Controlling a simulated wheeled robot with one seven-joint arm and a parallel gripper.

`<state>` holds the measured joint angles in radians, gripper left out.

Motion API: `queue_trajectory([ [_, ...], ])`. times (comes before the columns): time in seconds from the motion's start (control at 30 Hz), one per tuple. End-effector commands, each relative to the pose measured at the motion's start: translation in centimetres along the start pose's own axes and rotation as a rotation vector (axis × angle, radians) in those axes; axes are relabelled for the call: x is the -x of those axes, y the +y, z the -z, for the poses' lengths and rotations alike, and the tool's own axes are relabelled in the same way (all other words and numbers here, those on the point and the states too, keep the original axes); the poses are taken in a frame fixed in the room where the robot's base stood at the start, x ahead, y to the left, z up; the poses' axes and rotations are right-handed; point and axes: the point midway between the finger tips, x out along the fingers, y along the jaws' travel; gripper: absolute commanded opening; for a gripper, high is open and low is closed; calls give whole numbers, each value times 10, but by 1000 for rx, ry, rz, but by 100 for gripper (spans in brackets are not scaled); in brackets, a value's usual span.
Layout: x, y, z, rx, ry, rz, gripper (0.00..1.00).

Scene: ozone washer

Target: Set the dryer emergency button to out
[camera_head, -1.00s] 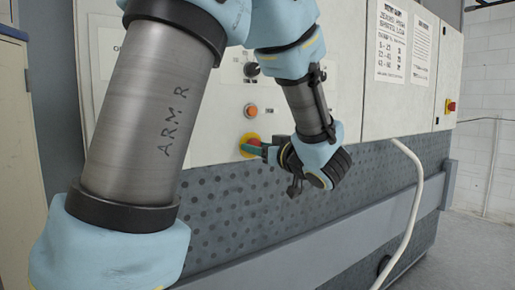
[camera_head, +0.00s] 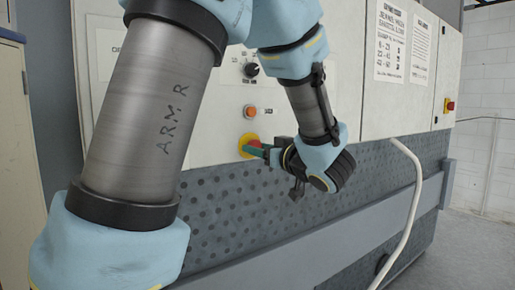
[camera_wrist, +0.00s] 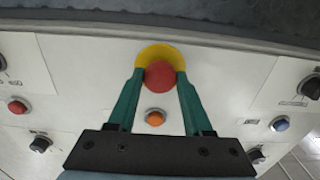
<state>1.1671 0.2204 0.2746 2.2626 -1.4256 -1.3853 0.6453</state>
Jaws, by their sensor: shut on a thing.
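The dryer emergency button is a red mushroom head (camera_wrist: 160,75) on a yellow round base (camera_wrist: 162,52) on the white panel. In the wrist view it sits between my gripper's green fingertips (camera_wrist: 160,80), which touch its sides. My gripper is shut on the red head. In the head view the yellow base (camera_head: 246,143) shows beside my gripper (camera_head: 258,149), whose fingers hide most of the red head. I cannot tell from the pictures how far the button stands out.
An orange button (camera_head: 250,112) and a black knob (camera_head: 251,70) are above on the panel. A red-and-yellow switch (camera_head: 449,105) is at the far right. A white hose (camera_head: 412,210) hangs in front of the dark perforated lower panel (camera_head: 240,200). The floor at the right is clear.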

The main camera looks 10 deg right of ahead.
Motion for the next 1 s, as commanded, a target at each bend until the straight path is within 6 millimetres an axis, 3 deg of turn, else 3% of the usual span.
queue_trajectory([
  [0.03, 2, 0, -1, -1, -1, -2, 53],
  [0.27, 1, 0, -1, -1, -1, -2, 79],
  [0.6, 5, 1, -1, 0, -1, -3, 80],
  [0.77, 27, 1, -3, 1, -2, -6, 80],
  [1.0, 75, 1, -4, 2, -2, -7, 80],
])
